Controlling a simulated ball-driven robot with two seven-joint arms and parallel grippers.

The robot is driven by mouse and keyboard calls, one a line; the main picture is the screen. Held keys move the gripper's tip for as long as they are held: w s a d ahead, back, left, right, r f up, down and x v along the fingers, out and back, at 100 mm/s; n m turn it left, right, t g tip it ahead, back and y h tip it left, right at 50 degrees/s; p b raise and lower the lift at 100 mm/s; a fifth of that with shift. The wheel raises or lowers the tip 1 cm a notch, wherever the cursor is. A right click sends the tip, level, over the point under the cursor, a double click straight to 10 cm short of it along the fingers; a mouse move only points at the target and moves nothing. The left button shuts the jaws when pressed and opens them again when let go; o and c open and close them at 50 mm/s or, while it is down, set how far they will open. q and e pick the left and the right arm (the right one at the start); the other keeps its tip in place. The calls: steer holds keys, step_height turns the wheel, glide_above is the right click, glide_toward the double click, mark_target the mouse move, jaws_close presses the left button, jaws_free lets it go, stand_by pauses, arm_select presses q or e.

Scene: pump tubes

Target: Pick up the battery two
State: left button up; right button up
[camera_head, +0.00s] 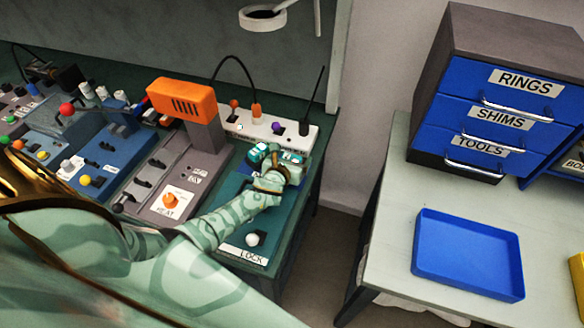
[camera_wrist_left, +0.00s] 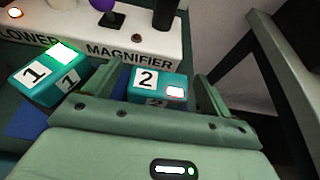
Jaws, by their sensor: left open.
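Battery two (camera_wrist_left: 158,82) is a teal block with a white "2" label and a small light that looks red-edged. It sits in front of my left gripper (camera_wrist_left: 155,92), whose open fingers stand on either side of it in the left wrist view. Its lower part is hidden behind the gripper. Battery one (camera_wrist_left: 48,76), teal with "1" labels and a green light, stands just left of the left finger. In the head view, my left gripper (camera_head: 280,168) is over the teal LOCK panel (camera_head: 222,205), partly hiding battery two; battery one (camera_head: 257,152) shows beside it. My right gripper is out of view.
A white strip labelled MAGNIFIER (camera_wrist_left: 140,38) with knobs lies just behind the batteries. An orange-topped HEAT unit (camera_head: 183,98) stands to the left. Across a gap, another table holds an empty blue tray (camera_head: 467,283) and a drawer cabinet (camera_head: 495,95).

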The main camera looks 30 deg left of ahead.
arm_select(q)
steer(key=shift+x, duration=1.1)
steer(key=shift+s, duration=0.15)
steer(key=shift+c, duration=1.2)
steer(key=c, duration=1)
steer(key=shift+c, duration=0.2)
